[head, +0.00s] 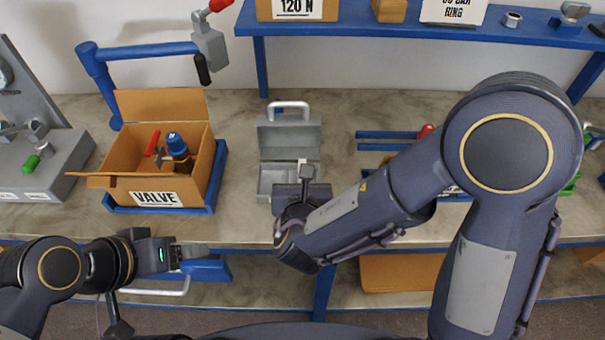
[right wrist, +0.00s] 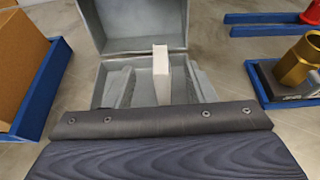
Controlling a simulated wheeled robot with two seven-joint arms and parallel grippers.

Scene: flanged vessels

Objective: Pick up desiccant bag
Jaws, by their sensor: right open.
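A white, upright, slab-like item (right wrist: 161,75), which looks like the desiccant bag, stands in the open grey metal case (right wrist: 135,38). The case also shows in the head view (head: 275,136), at mid bench with its lid up. My right gripper (right wrist: 160,88) is open over the case, with one grey finger on each side of the white item. I cannot tell if either finger touches it. In the head view my right gripper (head: 303,184) hides part of the case. My left gripper (head: 195,250) is at the bench's front edge, away from the case; its jaw gap is unclear.
A cardboard box marked VALVE (head: 155,198) with items inside sits in a blue tray (head: 217,170) left of the case. Blue rails (head: 375,134) and a brass part (right wrist: 300,58) on a blue-edged tray are at right. A blue shelf (head: 400,32) spans the back.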

